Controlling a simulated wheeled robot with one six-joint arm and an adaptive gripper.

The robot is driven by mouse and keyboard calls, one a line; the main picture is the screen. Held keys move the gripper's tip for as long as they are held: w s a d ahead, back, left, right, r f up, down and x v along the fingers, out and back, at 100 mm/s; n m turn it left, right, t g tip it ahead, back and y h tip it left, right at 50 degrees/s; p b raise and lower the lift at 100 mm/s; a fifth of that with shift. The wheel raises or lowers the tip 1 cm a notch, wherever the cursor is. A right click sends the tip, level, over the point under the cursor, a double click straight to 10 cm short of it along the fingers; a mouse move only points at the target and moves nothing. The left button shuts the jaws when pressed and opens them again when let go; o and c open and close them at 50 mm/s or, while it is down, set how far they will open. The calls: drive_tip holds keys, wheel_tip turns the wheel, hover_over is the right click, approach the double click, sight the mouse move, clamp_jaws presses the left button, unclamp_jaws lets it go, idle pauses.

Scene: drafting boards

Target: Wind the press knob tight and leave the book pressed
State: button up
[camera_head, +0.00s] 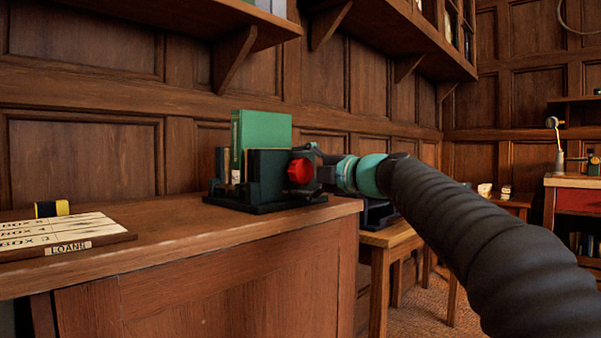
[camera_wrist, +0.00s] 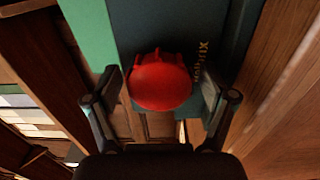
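A dark book press (camera_head: 268,170) stands on the wooden counter, and it also shows in the wrist view (camera_wrist: 222,30). A green book (camera_head: 262,130) stands upright in it, its top above the press plates. The red press knob (camera_head: 299,171) is on the press's right side. In the wrist view the knob (camera_wrist: 160,82) is between the two fingers of my gripper (camera_wrist: 161,88). The fingers are apart, with a narrow gap seeming to show on each side. In the head view my gripper (camera_head: 318,168) reaches the knob from the right. Whether the book is clamped cannot be told.
The wooden counter (camera_head: 190,238) has a loans board (camera_head: 60,236) and a yellow-and-black block (camera_head: 51,208) at left. A wall shelf (camera_head: 215,18) overhangs above. A lower wooden table (camera_head: 392,236) stands right of the counter, behind my arm.

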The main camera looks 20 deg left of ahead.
drive_tip(key=c, duration=0.9)
drive_tip(key=m, duration=0.8)
drive_tip(key=shift+m, duration=0.4)
drive_tip(key=m+p, duration=0.1)
drive_tip(key=m, duration=0.3)
drive_tip(key=shift+r+m, duration=0.1)
drive_tip(key=shift+m, duration=0.3)
drive_tip(key=m+p, duration=0.1)
drive_tip(key=m, duration=0.3)
drive_tip(key=shift+r+m, duration=0.1)
drive_tip(key=shift+m, duration=0.3)
drive_tip(key=m+p, duration=0.2)
drive_tip(key=m, duration=0.4)
drive_tip(key=shift+m+p, duration=0.35)
drive_tip(key=shift+m, duration=0.05)
drive_tip(key=m+p, duration=0.1)
drive_tip(key=m, duration=0.2)
drive_tip(key=shift+m+p, duration=0.3)
drive_tip(key=shift+m, duration=0.7)
